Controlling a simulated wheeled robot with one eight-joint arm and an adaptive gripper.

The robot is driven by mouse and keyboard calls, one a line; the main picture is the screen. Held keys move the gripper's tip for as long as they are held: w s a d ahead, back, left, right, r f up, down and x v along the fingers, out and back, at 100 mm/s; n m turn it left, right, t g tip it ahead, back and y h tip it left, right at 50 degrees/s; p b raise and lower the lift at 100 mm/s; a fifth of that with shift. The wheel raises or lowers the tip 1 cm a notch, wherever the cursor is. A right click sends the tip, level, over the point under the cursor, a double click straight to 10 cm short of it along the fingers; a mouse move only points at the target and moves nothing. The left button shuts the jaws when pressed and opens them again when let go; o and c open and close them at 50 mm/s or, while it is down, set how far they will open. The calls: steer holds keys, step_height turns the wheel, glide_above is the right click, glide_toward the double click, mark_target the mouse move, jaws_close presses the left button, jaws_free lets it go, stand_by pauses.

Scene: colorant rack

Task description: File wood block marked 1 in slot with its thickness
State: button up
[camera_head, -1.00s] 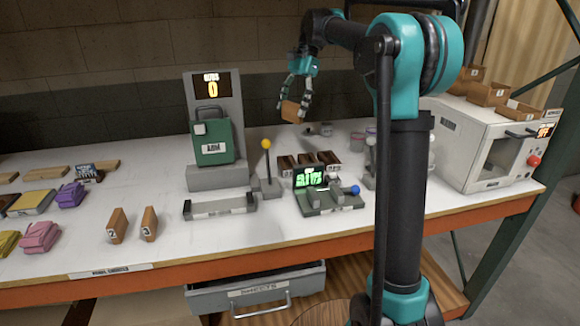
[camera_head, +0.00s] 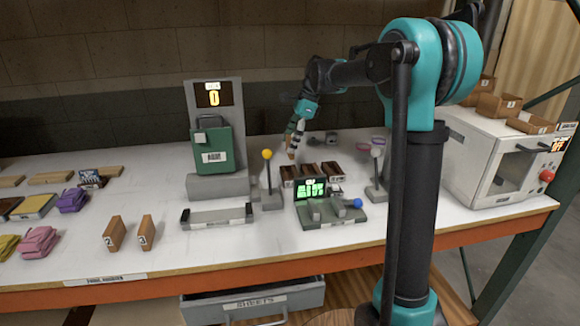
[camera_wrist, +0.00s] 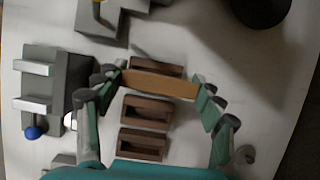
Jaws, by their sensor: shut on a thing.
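My gripper (camera_head: 292,150) is shut on a tan wood block (camera_head: 291,156). The wrist view shows the block (camera_wrist: 160,84) held by its two ends between the fingertips. No number is readable on it. Three dark brown slotted holders stand in a row on the bench: left (camera_head: 289,182), middle (camera_head: 311,168) and right (camera_head: 333,167). In the wrist view the block overlaps the topmost holder (camera_wrist: 157,63) and partly hides it. The middle holder (camera_wrist: 147,98) and lowest holder (camera_wrist: 142,132) show open, empty recesses. The block appears above the holders; the exact gap cannot be told.
Blocks marked 2 (camera_head: 114,234) and 3 (camera_head: 146,232) stand at the front left. A grey device with a green screen (camera_head: 311,190) stands before the holders, and a yellow-knobbed lever (camera_head: 268,178) is left of them. A white oven (camera_head: 495,165) is at right.

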step_height(320, 180, down, 9)
steer(key=shift+f, duration=0.1)
stand_by(0.4)
steer(key=o, duration=1.2)
steer(key=shift+f, duration=0.1)
steer(key=shift+o, duration=0.2)
steer(key=v, duration=1.2)
steer(key=shift+a, duration=0.1)
